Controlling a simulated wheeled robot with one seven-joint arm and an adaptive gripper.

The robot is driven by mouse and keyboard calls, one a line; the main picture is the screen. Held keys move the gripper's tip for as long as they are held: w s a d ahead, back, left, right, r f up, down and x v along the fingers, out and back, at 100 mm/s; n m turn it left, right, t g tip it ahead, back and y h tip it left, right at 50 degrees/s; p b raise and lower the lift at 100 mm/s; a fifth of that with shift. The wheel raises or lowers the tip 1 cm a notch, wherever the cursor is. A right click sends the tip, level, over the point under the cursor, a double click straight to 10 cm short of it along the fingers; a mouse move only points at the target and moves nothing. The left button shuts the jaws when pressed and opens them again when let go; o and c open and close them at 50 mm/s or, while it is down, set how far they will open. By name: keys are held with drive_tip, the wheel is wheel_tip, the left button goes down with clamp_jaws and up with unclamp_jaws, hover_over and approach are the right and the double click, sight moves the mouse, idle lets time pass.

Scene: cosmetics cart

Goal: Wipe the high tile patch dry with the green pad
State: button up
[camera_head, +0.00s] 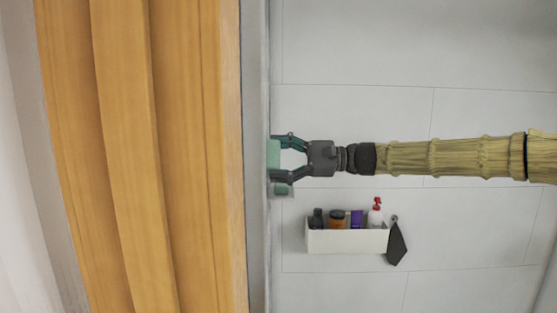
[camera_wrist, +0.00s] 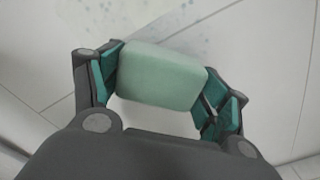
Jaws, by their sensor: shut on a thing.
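My gripper (camera_head: 276,158) is shut on the green pad (camera_head: 273,153), a pale green block at the left end of the tiled surface. In the wrist view the pad (camera_wrist: 160,76) sits between the two teal-lined fingers of my gripper (camera_wrist: 162,88), slightly tilted. Faint grey speckles, like drops, mark the pale tile patch (camera_wrist: 168,22) just beyond the pad. Whether the pad touches the tile is unclear. The pad's far face is hidden.
A white caddy (camera_head: 346,241) with several bottles is below my arm, and a dark cloth (camera_head: 397,245) hangs beside it. Wooden panels (camera_head: 125,160) fill the left. Tile above my arm is clear.

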sight(278, 159)
drive_tip(key=shift+s+b, duration=1.15)
drive_tip(key=shift+s, duration=2.35)
drive_tip(key=shift+s, duration=0.1)
drive_tip(key=shift+w+r+p, duration=0.3)
drive_tip(key=shift+w+p, duration=0.15)
drive_tip(key=shift+w, duration=0.2)
drive_tip(key=shift+w+r+p, duration=0.35)
drive_tip(key=shift+w+p, duration=0.1)
drive_tip(key=shift+w, duration=0.25)
drive_tip(key=shift+w+r+p, duration=0.3)
drive_tip(key=shift+w+p, duration=0.15)
drive_tip(key=shift+w, duration=0.2)
drive_tip(key=shift+w, duration=0.1)
drive_tip(key=w+p, duration=0.3)
drive_tip(key=w, duration=0.7)
drive_tip(key=shift+p, duration=0.4)
